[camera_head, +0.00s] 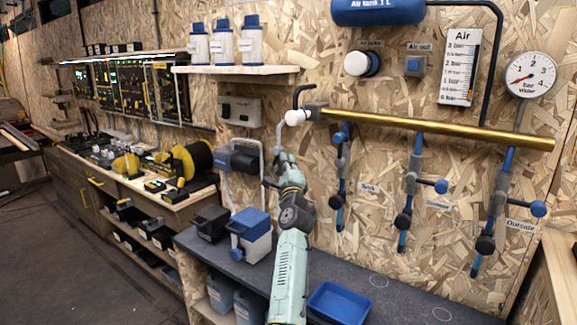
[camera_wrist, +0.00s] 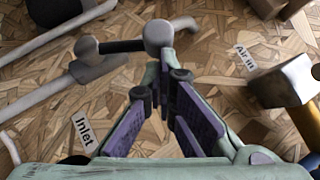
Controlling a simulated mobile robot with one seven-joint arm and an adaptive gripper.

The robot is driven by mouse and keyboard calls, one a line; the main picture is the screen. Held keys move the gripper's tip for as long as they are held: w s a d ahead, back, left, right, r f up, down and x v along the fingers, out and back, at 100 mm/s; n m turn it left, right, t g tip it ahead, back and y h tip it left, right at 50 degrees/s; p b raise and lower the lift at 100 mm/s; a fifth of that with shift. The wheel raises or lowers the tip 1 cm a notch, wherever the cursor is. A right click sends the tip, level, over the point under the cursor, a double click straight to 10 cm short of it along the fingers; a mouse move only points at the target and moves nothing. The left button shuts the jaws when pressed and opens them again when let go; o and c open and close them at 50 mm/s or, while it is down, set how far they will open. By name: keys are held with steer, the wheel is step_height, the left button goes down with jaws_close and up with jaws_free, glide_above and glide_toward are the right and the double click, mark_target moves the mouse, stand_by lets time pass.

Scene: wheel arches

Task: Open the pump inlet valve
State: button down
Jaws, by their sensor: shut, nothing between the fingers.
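The inlet valve shows in the wrist view as a grey body (camera_wrist: 92,64) on a grey pipe, with a dark stem (camera_wrist: 122,46) running sideways to a rounded grey knob (camera_wrist: 158,34). The printed "Inlet" label (camera_wrist: 84,131) is on the board below it. My gripper (camera_wrist: 164,74) is shut and empty. Its fingertips are just below the knob in the picture; I cannot tell whether they touch it. In the head view my gripper (camera_head: 272,178) is near the dark pump (camera_head: 243,159) and largely hides the valve there.
A brass manifold pipe (camera_head: 430,129) runs to the right, with several blue-handled valves below. A blue-lidded container (camera_head: 252,237) and a blue tray (camera_head: 338,304) are on the grey bench (camera_head: 400,306). In the wrist view, a fitting (camera_wrist: 284,82) stands right of my gripper near the "Air in" label.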

mark_target(281, 149)
steer(key=shift+w+a+r, duration=0.2)
steer(key=shift+a+r, duration=0.15)
steer(key=shift+r, duration=0.3)
steer(key=shift+w+a+r, duration=0.5)
steer(key=shift+a+r, duration=0.05)
